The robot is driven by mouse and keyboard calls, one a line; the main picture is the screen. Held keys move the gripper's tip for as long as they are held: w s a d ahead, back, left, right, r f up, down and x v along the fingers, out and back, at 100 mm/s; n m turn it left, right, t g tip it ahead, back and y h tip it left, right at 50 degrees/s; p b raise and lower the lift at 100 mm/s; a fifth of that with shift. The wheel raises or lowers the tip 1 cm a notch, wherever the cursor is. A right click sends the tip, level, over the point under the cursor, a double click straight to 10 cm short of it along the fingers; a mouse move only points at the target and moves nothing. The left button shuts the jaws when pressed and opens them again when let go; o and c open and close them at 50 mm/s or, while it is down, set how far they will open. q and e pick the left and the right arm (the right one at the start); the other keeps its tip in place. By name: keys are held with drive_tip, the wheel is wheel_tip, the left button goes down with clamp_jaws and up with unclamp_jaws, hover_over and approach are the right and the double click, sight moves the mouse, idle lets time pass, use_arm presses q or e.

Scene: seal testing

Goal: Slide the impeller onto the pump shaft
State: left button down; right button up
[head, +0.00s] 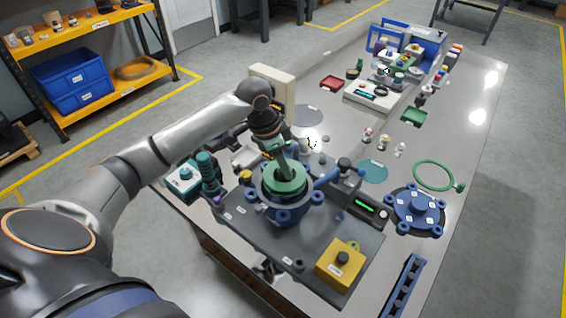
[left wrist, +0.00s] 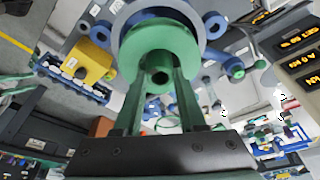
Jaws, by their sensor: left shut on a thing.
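The green impeller (head: 288,184) is a round disc with a hub, and it sits at the mouth of the blue pump housing (head: 290,214) in the head view. My left gripper (head: 284,165) reaches down from above and is shut on the impeller's hub. In the left wrist view the green disc (left wrist: 160,38) lies beyond the fingers (left wrist: 158,88), and the hub with its dark bore is between them. The grey-blue housing rim shows behind the disc. The pump shaft is hidden under the impeller, so I cannot tell whether the impeller is around it. My right gripper is not in view.
The housing stands on a dark base plate (head: 245,232) with a yellow box (head: 341,262) at its front. A blue lugged cover (head: 417,209) and a green ring (head: 433,175) lie to the right. A grey unit with a green display (head: 364,206) stands close beside the housing.

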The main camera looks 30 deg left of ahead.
use_arm(q)
drive_tip(key=shift+f, duration=0.15)
drive_tip(key=shift+f, duration=0.85)
drive_tip(key=shift+f, duration=0.2)
drive_tip(key=shift+f, duration=0.45)
drive_tip(key=shift+f, duration=1)
idle(1.4)
drive_tip(key=shift+c, duration=2)
unclamp_jaws()
drive_tip(key=shift+f, duration=0.1)
wheel_tip(320, 180, up, 9)
